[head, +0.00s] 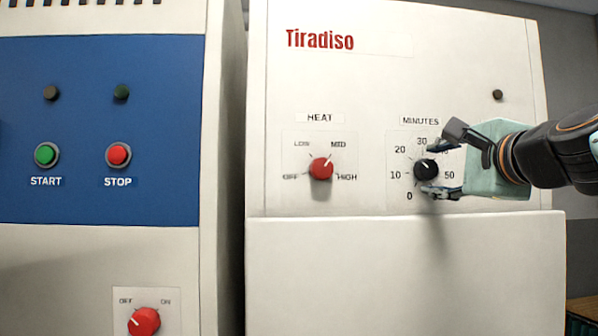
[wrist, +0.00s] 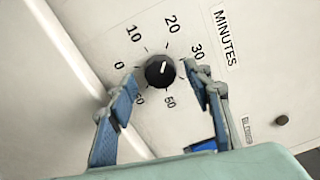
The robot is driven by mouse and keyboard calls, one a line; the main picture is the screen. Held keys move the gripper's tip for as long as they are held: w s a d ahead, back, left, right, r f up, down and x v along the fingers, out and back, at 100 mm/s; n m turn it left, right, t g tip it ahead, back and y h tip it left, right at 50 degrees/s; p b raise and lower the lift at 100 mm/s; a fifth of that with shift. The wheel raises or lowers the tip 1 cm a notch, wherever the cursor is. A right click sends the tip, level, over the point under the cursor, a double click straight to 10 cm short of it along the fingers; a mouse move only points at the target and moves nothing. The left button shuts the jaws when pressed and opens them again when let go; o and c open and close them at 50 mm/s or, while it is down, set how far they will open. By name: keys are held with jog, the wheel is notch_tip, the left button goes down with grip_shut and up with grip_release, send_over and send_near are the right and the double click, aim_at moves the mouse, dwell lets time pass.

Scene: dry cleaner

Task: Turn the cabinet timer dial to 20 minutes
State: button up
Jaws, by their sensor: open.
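The black timer dial (head: 426,170) is on the white cabinet panel under the MINUTES label (head: 420,121). It also shows in the wrist view (wrist: 160,72), ringed by printed numbers. Its white mark points roughly towards the 20 in the wrist view. My gripper (head: 436,169) comes in from the right, with one finger above the dial and one below. In the wrist view, my open gripper (wrist: 159,75) has a blue-padded finger on each side of the dial. A gap shows at the left finger; the right finger is closer, and contact there is unclear.
A red HEAT dial (head: 321,168) is left of the timer on the same panel. A small dark round fitting (head: 498,95) is at upper right. A blue panel with a green START button (head: 46,154) and a red STOP button (head: 118,154) stands further left.

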jog(key=s, duration=1.1)
jog(key=shift+d, duration=0.15)
jog(key=shift+w, duration=0.1)
